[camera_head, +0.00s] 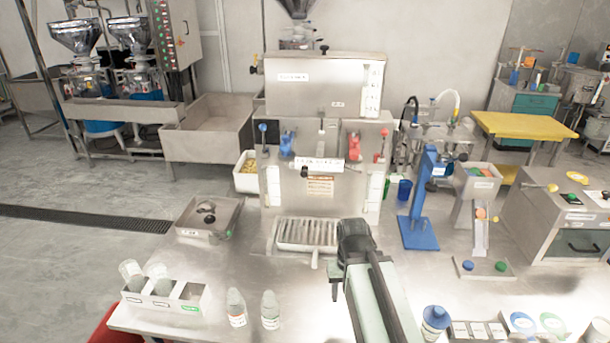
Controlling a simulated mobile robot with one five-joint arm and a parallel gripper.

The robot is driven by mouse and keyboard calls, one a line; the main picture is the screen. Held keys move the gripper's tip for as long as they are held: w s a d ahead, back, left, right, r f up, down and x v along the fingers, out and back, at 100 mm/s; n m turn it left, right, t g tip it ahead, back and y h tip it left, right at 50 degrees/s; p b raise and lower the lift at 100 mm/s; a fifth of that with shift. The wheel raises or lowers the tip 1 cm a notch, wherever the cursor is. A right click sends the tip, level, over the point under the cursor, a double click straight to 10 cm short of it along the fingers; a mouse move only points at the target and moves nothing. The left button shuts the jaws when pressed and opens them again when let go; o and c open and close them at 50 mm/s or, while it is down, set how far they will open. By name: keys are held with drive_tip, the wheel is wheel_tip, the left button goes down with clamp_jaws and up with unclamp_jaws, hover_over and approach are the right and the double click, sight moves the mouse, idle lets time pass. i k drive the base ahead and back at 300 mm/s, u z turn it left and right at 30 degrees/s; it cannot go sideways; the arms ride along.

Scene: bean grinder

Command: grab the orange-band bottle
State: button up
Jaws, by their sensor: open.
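Two small clear bottles stand upright side by side on the steel table at the front left. The left bottle (236,308) has a reddish-orange band low on its label and looks like the orange-band bottle. The right bottle (270,310) has a pale label with a small reddish mark, too small to read. My arm reaches in from the bottom, and my gripper (355,236) is at its dark far end, open, right of and beyond both bottles. It is apart from them; its fingertips are hard to make out.
A steel holder (190,307) with jars stands left of the bottles. A slotted drip tray (308,233) lies just left of my gripper. A blue stand (420,230) is to the right, and a blue-capped bottle (434,320) is at the front right. Bare table lies between bottles and arm.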

sight(235, 308)
drive_tip(key=k, duration=0.5)
drive_tip(key=u, duration=2.8)
drive_tip(key=k, duration=0.65)
drive_tip(key=u, duration=0.4)
drive_tip(key=i, duration=0.45)
drive_tip(key=z, duration=0.05)
